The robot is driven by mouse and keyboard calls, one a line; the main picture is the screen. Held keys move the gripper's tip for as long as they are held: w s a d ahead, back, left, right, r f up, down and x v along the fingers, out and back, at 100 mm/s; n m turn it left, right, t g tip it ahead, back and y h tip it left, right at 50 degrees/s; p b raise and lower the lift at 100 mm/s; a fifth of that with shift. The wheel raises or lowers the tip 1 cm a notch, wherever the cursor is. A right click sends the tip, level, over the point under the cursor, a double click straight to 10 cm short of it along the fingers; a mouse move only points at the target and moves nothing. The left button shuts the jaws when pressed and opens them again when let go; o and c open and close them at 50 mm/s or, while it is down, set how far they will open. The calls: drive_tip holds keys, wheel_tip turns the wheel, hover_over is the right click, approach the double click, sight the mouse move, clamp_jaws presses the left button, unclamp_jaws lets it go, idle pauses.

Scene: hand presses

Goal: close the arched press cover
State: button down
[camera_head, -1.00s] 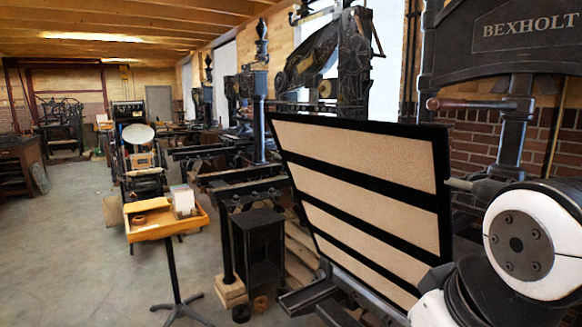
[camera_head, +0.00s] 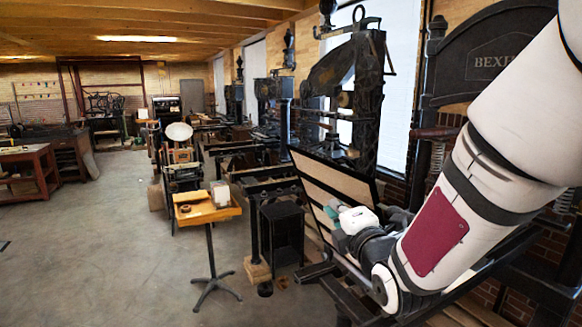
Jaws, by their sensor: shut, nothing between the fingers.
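The press cover (camera_head: 312,178) is a black-framed panel with beige strips and dark bars. It stands raised and tilted in the head view, hinged low over the black press bed rails (camera_head: 345,300). The arched press (camera_head: 480,58), lettered on its top beam, stands behind my arm at the right. My gripper (camera_head: 335,214) is in front of the cover's beige face, at the end of my white and black arm. It is shut and empty. I cannot tell whether it touches the cover. My arm hides the cover's lower right part and much of the press.
A small wooden tray table (camera_head: 218,213) on a metal stand is to the left. A black cabinet (camera_head: 283,235) stands left of the press rails. Other presses (camera_head: 345,75) line the window wall. The concrete floor at the left is open.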

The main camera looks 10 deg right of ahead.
drive_tip(key=w+b, duration=0.1)
drive_tip(key=b, duration=0.1)
drive_tip(key=w+a+r+n+b, duration=0.1)
drive_tip(key=b, duration=0.1)
drive_tip(key=w+r+n+t+b, duration=0.1)
drive_tip(key=b, duration=0.1)
drive_tip(key=shift+w+a+y, duration=0.1)
drive_tip(key=shift+a+y, duration=0.05)
drive_tip(key=shift+y, duration=0.25)
approach(333, 175)
drive_tip(key=shift+w+a+r, duration=1.45)
drive_tip(key=shift+a+r, duration=0.05)
drive_tip(key=shift+a, duration=0.25)
